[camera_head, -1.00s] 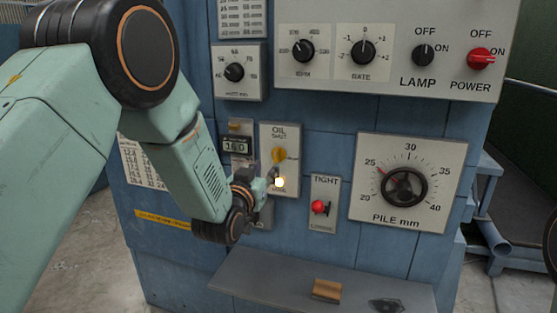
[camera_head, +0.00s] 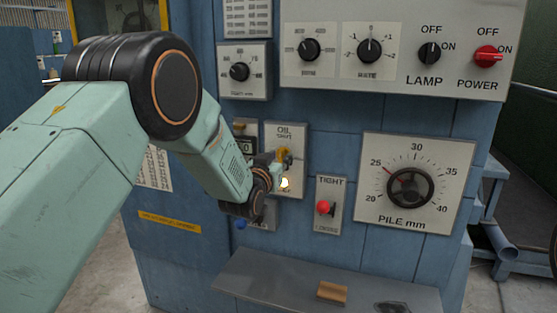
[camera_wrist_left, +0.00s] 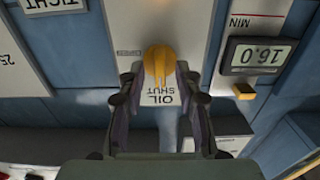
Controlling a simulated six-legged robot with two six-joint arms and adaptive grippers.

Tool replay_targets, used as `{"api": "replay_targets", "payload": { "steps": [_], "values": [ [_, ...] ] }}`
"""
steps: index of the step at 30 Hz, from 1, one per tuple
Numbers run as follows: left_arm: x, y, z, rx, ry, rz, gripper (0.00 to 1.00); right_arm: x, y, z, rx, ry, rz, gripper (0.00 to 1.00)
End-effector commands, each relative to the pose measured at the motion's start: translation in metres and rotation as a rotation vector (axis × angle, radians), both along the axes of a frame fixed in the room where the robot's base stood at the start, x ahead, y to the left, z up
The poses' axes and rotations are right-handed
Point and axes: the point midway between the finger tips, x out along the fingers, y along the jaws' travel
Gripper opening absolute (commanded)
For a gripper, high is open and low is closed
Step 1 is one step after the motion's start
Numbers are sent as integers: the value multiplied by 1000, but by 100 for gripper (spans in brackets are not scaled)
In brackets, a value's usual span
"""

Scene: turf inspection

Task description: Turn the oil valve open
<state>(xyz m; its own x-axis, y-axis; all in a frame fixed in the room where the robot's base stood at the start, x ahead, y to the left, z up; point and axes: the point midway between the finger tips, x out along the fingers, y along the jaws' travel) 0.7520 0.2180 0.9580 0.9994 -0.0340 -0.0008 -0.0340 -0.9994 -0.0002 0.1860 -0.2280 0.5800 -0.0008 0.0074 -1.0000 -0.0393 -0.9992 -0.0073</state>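The yellow oil valve (camera_head: 284,154) sits on a pale plate (camera_head: 299,141) marked OIL and SHUT on the blue machine front. In the left wrist view the picture is upside down and the valve handle (camera_wrist_left: 159,66) stands between my fingers. My left gripper (camera_head: 279,167) is at the valve, partly covering it in the head view. In the wrist view the gripper (camera_wrist_left: 160,84) is open, with one finger on each side of the handle. I cannot tell whether the fingers touch it. My right gripper is not in view.
A red-knobbed TIGHT/LOOSE lever (camera_head: 324,208) is just right of the oil plate. A digital gauge (camera_wrist_left: 262,54) reading 16.0 is on the other side. The PILE mm dial (camera_head: 410,187) is farther right. A shelf (camera_head: 265,284) juts out below.

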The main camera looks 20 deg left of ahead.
Motion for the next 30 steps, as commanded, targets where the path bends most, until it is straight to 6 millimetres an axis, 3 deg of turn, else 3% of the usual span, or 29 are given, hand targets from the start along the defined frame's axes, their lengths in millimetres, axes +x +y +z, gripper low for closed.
{"api": "replay_targets", "payload": {
  "steps": [12,30],
  "values": [
    [0,0,0,0,0,0,0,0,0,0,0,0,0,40],
    [0,0,0,70,-1,0,0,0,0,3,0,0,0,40]
  ]
}}
